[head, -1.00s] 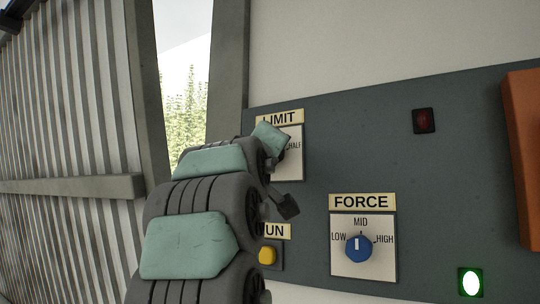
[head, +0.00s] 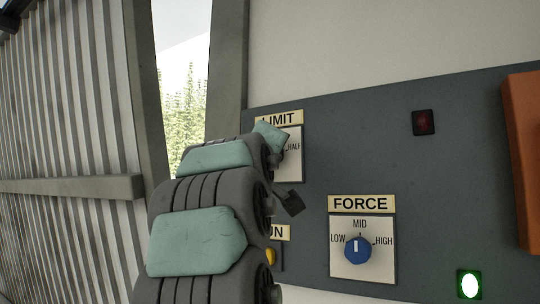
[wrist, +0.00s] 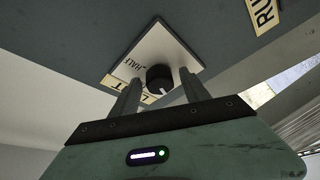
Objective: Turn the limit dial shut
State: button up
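The limit dial is a dark round knob (wrist: 159,77) on a pale square plate (wrist: 150,50), seen in the wrist view. The two fingers of my gripper (wrist: 160,76) are spread on either side of the knob, with a visible gap on each side. I cannot tell how far the fingertips reach over the knob. In the head view, the LIMIT label (head: 279,118) and the right part of its plate (head: 295,168) show, with HALF at the right. My arm hides the knob there, so its pointer setting cannot be read.
The blue FORCE dial (head: 358,250) sits lower right, pointing up to MID. A yellow button (head: 270,257) under a partly covered label is half hidden by my arm. A dark red lamp (head: 424,122) and a lit green lamp (head: 469,284) are on the panel (head: 450,190).

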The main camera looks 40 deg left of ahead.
jog(key=b+v, duration=0.2)
jog(key=v, duration=0.8)
jog(key=shift+s+d+b, duration=0.15)
jog(key=shift+s+b, duration=0.2)
dwell(0.3)
